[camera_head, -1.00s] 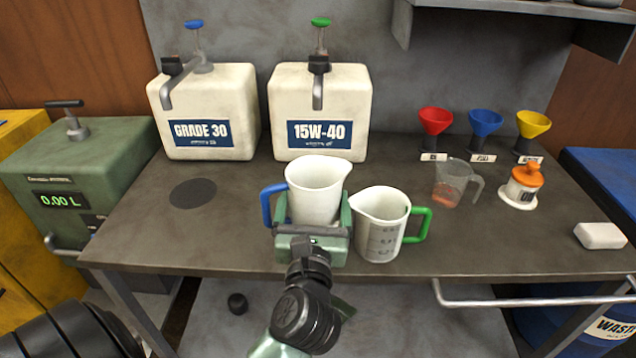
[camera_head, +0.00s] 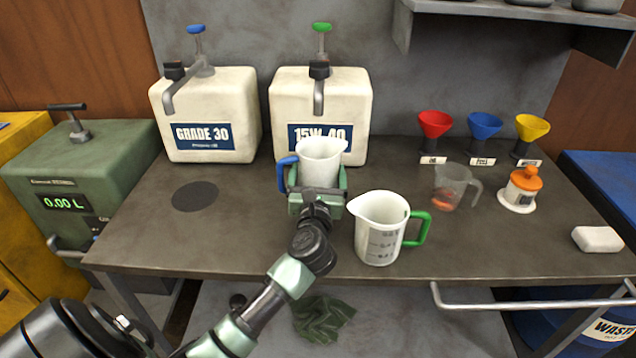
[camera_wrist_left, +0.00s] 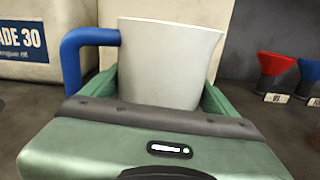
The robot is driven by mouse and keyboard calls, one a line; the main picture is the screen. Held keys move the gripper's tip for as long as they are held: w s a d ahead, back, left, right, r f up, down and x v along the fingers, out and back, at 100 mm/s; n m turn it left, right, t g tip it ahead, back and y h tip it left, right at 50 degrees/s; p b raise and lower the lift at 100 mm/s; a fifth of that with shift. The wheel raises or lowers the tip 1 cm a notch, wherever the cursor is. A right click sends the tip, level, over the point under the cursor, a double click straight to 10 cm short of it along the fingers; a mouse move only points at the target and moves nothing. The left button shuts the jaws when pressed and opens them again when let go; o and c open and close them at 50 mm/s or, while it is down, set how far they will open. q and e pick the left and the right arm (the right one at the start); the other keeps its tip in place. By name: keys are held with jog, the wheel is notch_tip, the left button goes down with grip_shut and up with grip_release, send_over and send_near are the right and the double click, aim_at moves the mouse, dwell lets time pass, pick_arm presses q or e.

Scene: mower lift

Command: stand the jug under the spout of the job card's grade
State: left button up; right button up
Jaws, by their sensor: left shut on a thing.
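My left gripper (camera_head: 318,185) is shut on the white jug with the blue handle (camera_head: 321,160). The jug is upright, its handle to the left, in front of the 15W-40 tank (camera_head: 345,95) and partly over its label. It also shows between the jaws in the left wrist view (camera_wrist_left: 165,65). I cannot tell whether its base touches the bench. The 15W-40 spout (camera_head: 319,95) hangs above and behind it. The GRADE 30 tank (camera_head: 225,100), with spout (camera_head: 172,100) and blue knob (camera_head: 196,29), stands left. No job card can be made out. My right gripper is not in view.
A white jug with a green handle (camera_head: 382,230) stands right of my gripper. A dark round disc (camera_head: 195,196) lies before the GRADE 30 tank. A clear measuring cup (camera_head: 450,187), an orange-topped container (camera_head: 522,190) and coloured funnels stand right. The bench's (camera_head: 240,240) front left is clear.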

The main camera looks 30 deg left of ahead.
pick_arm(q)
notch_tip(320, 180, down, 2)
jog(key=shift+f, duration=0.1)
jog(key=shift+w+a+f, duration=0.15)
jog(key=shift+w+f, duration=0.05)
jog(key=shift+f, duration=0.25)
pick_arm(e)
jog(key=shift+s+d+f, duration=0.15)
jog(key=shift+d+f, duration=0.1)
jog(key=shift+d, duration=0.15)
pick_arm(q)
jog(key=shift+f, duration=0.15)
jog(key=o, duration=1.5)
jog(key=shift+c, duration=0.2)
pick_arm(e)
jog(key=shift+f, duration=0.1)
